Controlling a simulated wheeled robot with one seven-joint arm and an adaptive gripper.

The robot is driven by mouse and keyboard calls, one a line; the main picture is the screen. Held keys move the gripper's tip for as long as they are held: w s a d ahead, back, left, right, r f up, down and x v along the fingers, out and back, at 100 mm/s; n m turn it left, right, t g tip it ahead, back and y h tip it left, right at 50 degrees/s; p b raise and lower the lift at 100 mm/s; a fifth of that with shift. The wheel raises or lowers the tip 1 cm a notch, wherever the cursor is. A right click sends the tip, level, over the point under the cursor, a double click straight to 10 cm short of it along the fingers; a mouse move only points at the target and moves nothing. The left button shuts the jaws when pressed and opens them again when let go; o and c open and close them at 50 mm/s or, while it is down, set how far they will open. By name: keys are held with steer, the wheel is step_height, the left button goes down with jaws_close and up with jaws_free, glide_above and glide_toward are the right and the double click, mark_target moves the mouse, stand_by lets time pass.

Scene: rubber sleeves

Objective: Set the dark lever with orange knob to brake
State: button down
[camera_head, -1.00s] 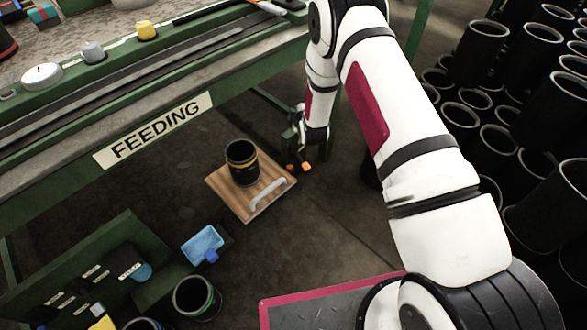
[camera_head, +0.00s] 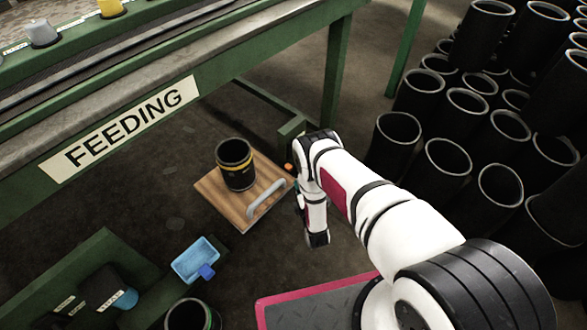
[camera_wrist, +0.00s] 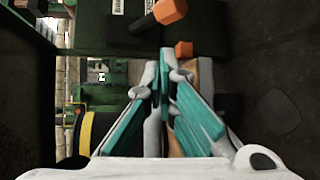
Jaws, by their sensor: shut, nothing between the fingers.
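A dark lever (camera_wrist: 143,22) with an orange knob (camera_wrist: 172,10) shows at the top of the wrist view, leaning to the upper right. A second, smaller orange block (camera_wrist: 184,48) sits just below it, close to my fingertips. In the head view only a small orange spot (camera_head: 289,167) shows beside my arm. My gripper (camera_wrist: 160,62) has teal-padded fingers closed together at the tips, with nothing between them. Its tips are below the lever in the picture, and I see no clear contact. In the head view my arm mostly hides the gripper.
A wooden board (camera_head: 219,205) with a grey handle carries a black sleeve (camera_head: 237,176) with a yellow band, left of my arm. The green FEEDING table (camera_head: 230,65) stands behind. Black sleeves (camera_head: 447,165) crowd the right. A blue tray (camera_head: 195,260) is at lower left.

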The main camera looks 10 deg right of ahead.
steer(key=shift+s+f, duration=0.15)
steer(key=shift+f, duration=0.1)
steer(key=b+x, duration=0.4)
steer(key=x, duration=0.6)
steer(key=shift+b, duration=0.4)
steer(key=shift+r, duration=0.2)
steer(key=shift+r+n+g+p, duration=0.1)
steer(key=shift+n+g+p, duration=0.35)
steer(key=shift+p, duration=0.35)
